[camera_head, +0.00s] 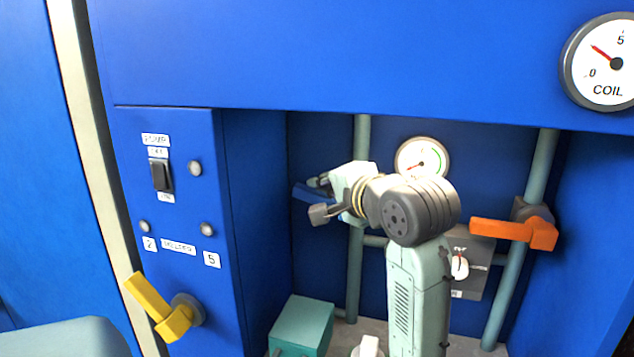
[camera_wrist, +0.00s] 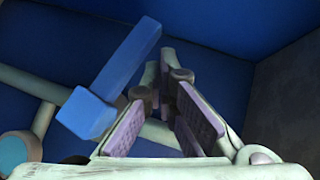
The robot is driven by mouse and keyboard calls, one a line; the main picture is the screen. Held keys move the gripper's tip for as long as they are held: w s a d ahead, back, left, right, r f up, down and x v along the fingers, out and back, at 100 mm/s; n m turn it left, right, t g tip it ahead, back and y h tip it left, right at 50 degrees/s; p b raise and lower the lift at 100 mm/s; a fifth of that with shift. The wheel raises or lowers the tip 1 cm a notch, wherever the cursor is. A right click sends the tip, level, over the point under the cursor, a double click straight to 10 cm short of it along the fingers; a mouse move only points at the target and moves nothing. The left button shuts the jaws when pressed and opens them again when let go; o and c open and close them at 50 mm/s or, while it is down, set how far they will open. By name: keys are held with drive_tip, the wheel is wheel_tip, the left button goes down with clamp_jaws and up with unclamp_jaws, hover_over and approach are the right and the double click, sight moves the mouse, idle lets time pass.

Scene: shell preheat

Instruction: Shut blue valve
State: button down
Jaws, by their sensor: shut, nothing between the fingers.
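The blue valve's lever handle (camera_wrist: 125,58) shows large in the wrist view, running from its square hub end at lower left up to the upper right. In the head view only part of the blue handle (camera_head: 312,194) shows, beside my gripper (camera_head: 318,198); my gripper and wrist hide the rest. In the wrist view my gripper (camera_wrist: 165,62) is shut and empty, its fingertips together just right of the blue handle. I cannot tell whether they touch it.
An orange lever (camera_head: 510,232) sits on the right pipe (camera_head: 508,285). A yellow lever (camera_head: 160,308) sticks out from the blue switch panel (camera_head: 178,260) at left. A teal box (camera_head: 302,325) stands below. A gauge (camera_head: 422,162) and a grey switch box (camera_head: 478,262) are behind my arm.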

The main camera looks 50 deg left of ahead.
drive_tip(key=v, duration=0.8)
drive_tip(key=shift+d, duration=0.2)
drive_tip(key=shift+s, duration=0.1)
